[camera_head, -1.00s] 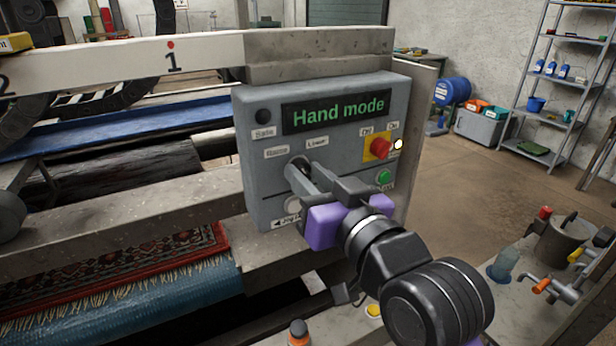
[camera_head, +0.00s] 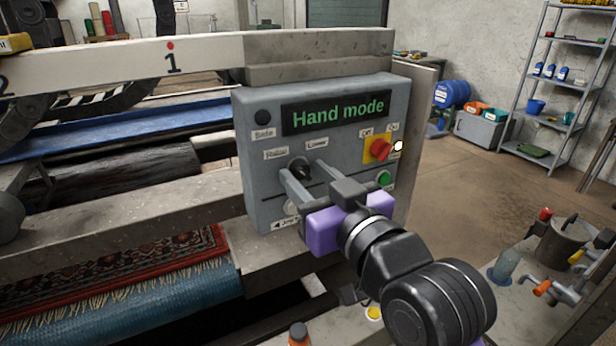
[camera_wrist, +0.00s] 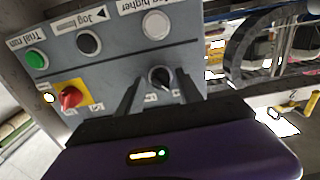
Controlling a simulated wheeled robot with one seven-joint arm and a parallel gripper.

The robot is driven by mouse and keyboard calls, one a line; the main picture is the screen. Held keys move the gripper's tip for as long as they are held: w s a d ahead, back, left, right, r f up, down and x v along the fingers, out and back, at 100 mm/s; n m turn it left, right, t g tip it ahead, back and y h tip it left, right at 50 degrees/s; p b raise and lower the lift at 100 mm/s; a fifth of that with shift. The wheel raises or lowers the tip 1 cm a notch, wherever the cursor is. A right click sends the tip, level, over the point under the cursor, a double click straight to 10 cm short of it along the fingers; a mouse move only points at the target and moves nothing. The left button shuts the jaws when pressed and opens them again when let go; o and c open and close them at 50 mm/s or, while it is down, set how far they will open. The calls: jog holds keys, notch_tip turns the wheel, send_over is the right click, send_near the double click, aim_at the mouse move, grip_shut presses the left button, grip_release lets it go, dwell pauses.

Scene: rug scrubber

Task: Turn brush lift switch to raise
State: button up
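The control panel (camera_head: 262,205) shows "Hand mode" in green on its display. The brush lift switch (camera_head: 300,166) is a black knob below the Raise label (camera_head: 276,153) and Lower label (camera_head: 317,143). Its grip looks tilted, with the upper end leaning left toward Raise; the exact angle is hard to tell. My gripper (camera_head: 297,177) is open at the panel, its fingers just below and beside the knob. In the wrist view, the knob (camera_wrist: 161,78) shows between the two separated fingers (camera_wrist: 158,94), with visible gaps on both sides.
A red knob on a yellow plate (camera_head: 379,149) and a green button (camera_head: 384,178) sit right of my gripper. A button below the switch is partly hidden by a finger. A rug (camera_head: 110,268) lies on the machine at left. Open floor lies right.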

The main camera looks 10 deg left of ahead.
dwell(0.3)
jog(key=b+v, duration=0.1)
jog(key=v, duration=0.6)
jog(key=shift+s+d, duration=0.2)
jog(key=shift+s, duration=0.15)
jog(key=shift+r, duration=0.1)
